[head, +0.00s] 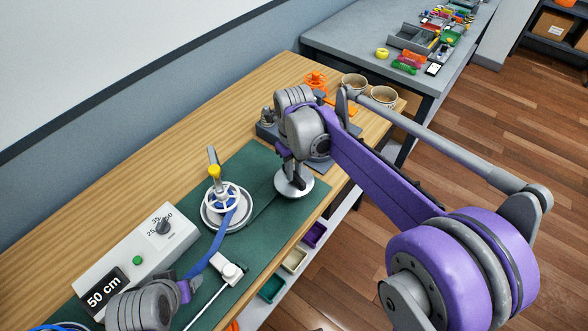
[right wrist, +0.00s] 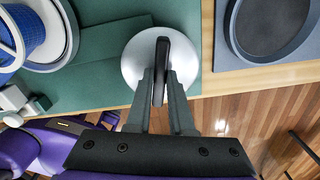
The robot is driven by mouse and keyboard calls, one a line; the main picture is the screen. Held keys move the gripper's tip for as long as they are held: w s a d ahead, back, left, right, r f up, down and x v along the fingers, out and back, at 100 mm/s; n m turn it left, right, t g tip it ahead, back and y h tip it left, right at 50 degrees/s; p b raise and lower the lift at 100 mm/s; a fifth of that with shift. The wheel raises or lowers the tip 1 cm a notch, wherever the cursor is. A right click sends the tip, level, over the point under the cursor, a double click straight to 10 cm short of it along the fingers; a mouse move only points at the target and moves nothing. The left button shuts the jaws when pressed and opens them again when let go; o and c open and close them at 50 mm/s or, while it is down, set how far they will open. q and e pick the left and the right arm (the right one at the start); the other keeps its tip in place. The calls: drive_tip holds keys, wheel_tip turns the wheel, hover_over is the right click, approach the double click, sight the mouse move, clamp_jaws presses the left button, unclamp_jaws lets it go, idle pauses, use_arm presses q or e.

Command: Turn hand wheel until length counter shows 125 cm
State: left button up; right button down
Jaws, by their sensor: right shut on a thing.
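The length counter (head: 103,291) is a black display on a pale box and reads 50 cm. A white spoked hand wheel (head: 235,190) with a yellow knob (head: 214,171) sits on a round base with blue strap (head: 219,240) at it. My right gripper (head: 292,172) is to the right of the wheel, apart from it. In the right wrist view it is shut on a dark upright handle (right wrist: 160,65) above a round silver disc (right wrist: 135,67). My left gripper (head: 187,287) is low at the left, near the strap; its fingers do not show clearly.
A selector knob (head: 163,226) and a green button (head: 138,260) are on the counter box. A white block (head: 229,271) with a thin rod stands by the strap. Tan bowls (head: 384,96) and an orange wheel (head: 316,79) are farther back. Bare wood lies left of the green mat (head: 255,162).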

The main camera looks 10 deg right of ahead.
drive_tip(key=shift+m, duration=0.5)
drive_tip(key=c, duration=0.8)
unclamp_jaws()
wheel_tip(320, 180, up, 11)
drive_tip(key=shift+p, duration=0.4)
drive_tip(key=shift+f, duration=0.1)
